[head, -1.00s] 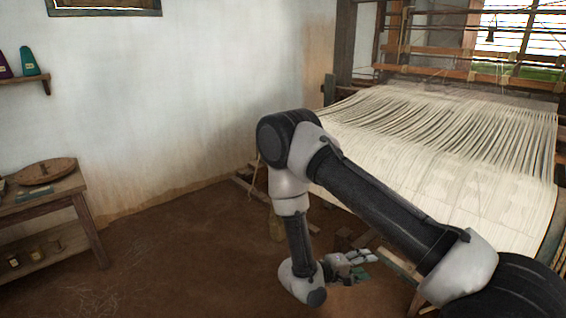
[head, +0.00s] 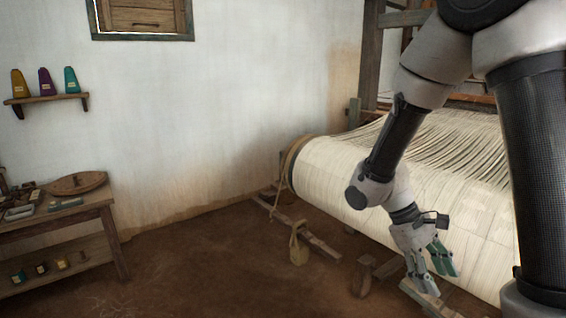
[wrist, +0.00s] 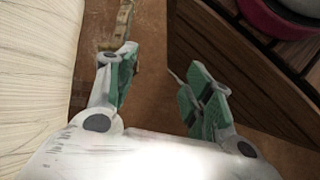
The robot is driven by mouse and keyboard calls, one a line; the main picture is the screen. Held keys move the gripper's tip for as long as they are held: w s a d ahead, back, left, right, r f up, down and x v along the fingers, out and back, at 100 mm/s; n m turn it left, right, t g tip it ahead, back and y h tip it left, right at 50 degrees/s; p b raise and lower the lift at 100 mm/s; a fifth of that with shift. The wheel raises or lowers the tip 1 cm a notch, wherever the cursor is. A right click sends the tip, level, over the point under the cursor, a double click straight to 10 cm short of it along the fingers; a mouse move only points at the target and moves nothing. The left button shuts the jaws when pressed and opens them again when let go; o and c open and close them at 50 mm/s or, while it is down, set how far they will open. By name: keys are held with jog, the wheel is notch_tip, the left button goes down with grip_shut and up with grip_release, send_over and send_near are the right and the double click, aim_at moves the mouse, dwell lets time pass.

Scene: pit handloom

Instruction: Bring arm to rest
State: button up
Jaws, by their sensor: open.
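My gripper (head: 432,272) hangs at the end of my folded arm at the right of the head view, pointing down in front of the loom's cream warp (head: 335,180). Its green-padded fingers are spread apart. In the wrist view my gripper (wrist: 160,90) shows with both fingers apart and nothing between them. Brown earthen floor lies beyond the fingertips. My arm hides part of the loom.
The loom's cloth also fills the left of the wrist view. A dark wooden surface (wrist: 240,75) lies close on the right there. A wooden table (head: 85,212) with a round wooden tray stands at left. A shelf (head: 45,98) holds coloured cones. Floor (head: 190,265) between is mostly clear.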

jog(key=s+d+r+m+t+y, duration=0.1)
jog(key=s+r+m+t+y, duration=0.1)
jog(key=r, duration=0.7)
jog(key=s+d+r+m+t+y, duration=0.2)
jog(key=s+r+m+t+y, duration=0.1)
jog(key=r+t, duration=0.4)
notch_tip(320, 180, up, 3)
jog(key=shift+s+d+f, duration=0.2)
jog(key=shift+s+d, duration=0.1)
jog(key=shift+s, duration=0.6)
